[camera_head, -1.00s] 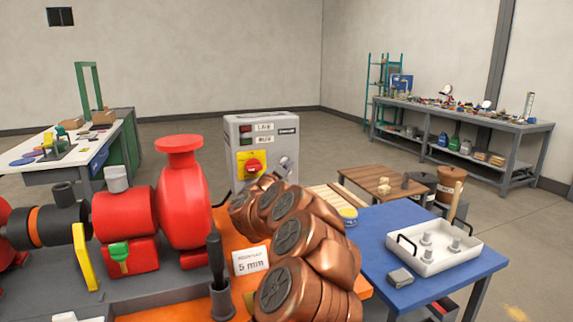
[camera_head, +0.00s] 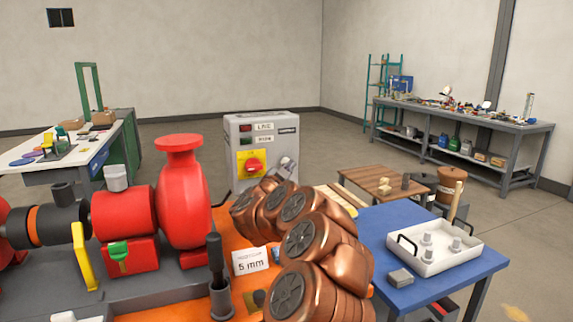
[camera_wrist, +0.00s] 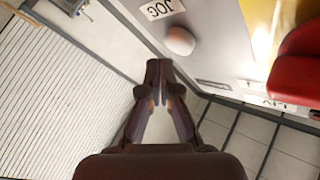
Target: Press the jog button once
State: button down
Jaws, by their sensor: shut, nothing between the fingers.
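The jog button is a pale rounded dome (camera_wrist: 180,40) on the grey control box, beside a label reading JOG (camera_wrist: 163,9) in the wrist view. My gripper (camera_wrist: 159,68) is shut and empty, its fingertips together just below and left of the button in that picture. The tips look apart from the button, though depth is hard to judge. In the head view the control box (camera_head: 231,135) stands behind my copper-coloured arm. My gripper (camera_head: 287,168) is small there, in front of the box's lower right, and the button cannot be made out.
A red rotary switch (camera_head: 253,167) on a yellow plate sits on the box; it is close at right in the wrist view (camera_wrist: 299,62). A red pump (camera_head: 182,205) stands left. A blue table (camera_head: 365,243) with a white tray (camera_head: 475,256) stands right.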

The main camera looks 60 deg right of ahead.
jog(key=s+a, duration=0.1)
jog(key=s+b, duration=0.1)
jog(key=s+a, duration=0.1)
jog(key=s, duration=0.1)
jog(key=shift+a, duration=0.35)
dwell(0.8)
